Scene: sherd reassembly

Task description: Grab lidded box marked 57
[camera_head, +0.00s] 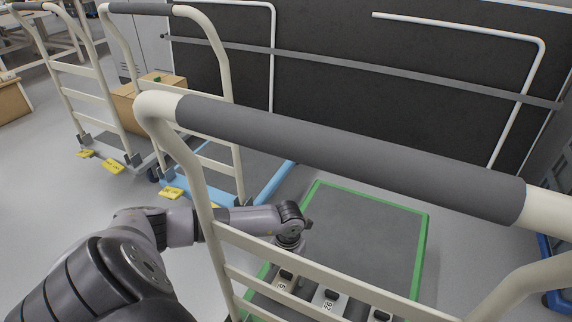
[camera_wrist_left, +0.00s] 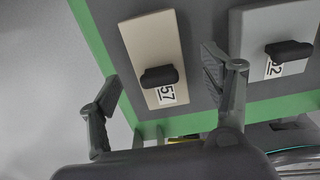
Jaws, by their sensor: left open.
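The box marked 57 (camera_wrist_left: 150,38) has a beige lid with a black handle (camera_wrist_left: 160,76) and a white label beside it, in the left wrist view. In the head view the box (camera_head: 284,284) lies partly behind the cart's rails, just below my left gripper. My left gripper (camera_head: 291,246) is open and empty. In the left wrist view its fingers (camera_wrist_left: 161,66) are spread to either side of the box's handle, which lies between them in the picture. I cannot tell the height gap to the handle. My right gripper is not in view.
A grey box marked 92 (camera_wrist_left: 262,28) stands right of the box marked 57. Another box (camera_head: 380,315) shows at the bottom of the head view. All are on a green-edged cart bed (camera_head: 424,250). The cart's handlebar (camera_head: 350,150) and rails cross in front. Other carts stand left.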

